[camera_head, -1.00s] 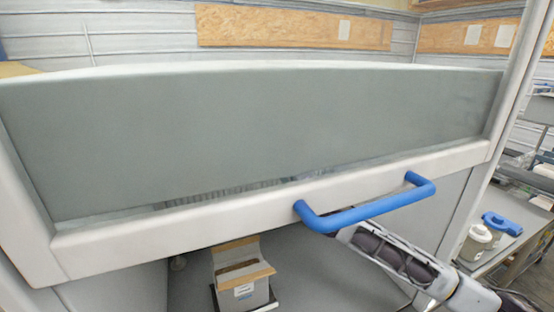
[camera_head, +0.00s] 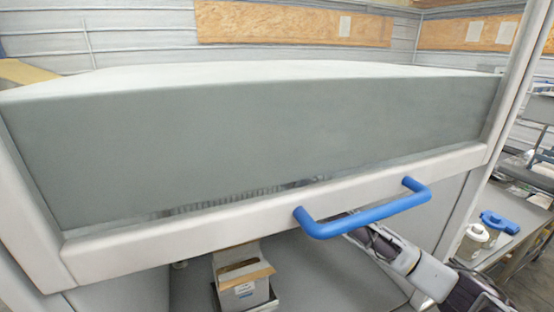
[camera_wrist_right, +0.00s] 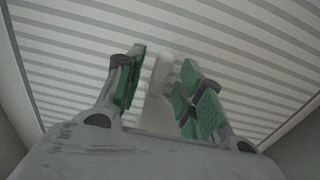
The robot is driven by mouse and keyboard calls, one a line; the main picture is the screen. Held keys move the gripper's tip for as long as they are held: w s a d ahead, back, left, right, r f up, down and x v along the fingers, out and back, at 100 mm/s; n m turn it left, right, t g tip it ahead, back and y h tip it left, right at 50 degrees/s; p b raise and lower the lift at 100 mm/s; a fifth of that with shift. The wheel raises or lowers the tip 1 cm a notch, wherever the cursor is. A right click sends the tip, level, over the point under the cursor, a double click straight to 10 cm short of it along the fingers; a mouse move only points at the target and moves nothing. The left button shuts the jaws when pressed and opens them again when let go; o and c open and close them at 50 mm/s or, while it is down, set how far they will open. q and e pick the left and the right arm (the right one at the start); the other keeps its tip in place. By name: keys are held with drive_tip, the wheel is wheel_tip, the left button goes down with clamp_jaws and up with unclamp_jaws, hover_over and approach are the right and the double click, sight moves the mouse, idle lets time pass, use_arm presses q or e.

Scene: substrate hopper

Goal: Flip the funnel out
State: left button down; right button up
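The funnel is the wide front of the hopper, a grey panel (camera_head: 260,145) in a pale frame. A blue bar handle (camera_head: 365,217) is fixed on its lower right edge. My right arm comes in from the lower right, and its gripper is hidden behind the handle and lower frame in the head view. In the right wrist view my right gripper (camera_wrist_right: 158,88) has its green-padded fingers apart. A pale piece shows between or behind them; I cannot tell whether they touch it. A pale striped surface lies beyond. My left gripper is not in view.
An open cardboard box (camera_head: 242,278) stands beneath the funnel. A side table at the right holds a pale container (camera_head: 474,243) and a blue item (camera_head: 500,222). A frame post stands at the right of the hopper.

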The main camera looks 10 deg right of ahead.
drive_tip(key=shift+w+a, duration=0.25)
drive_tip(key=shift+w, duration=0.7)
clamp_jaws()
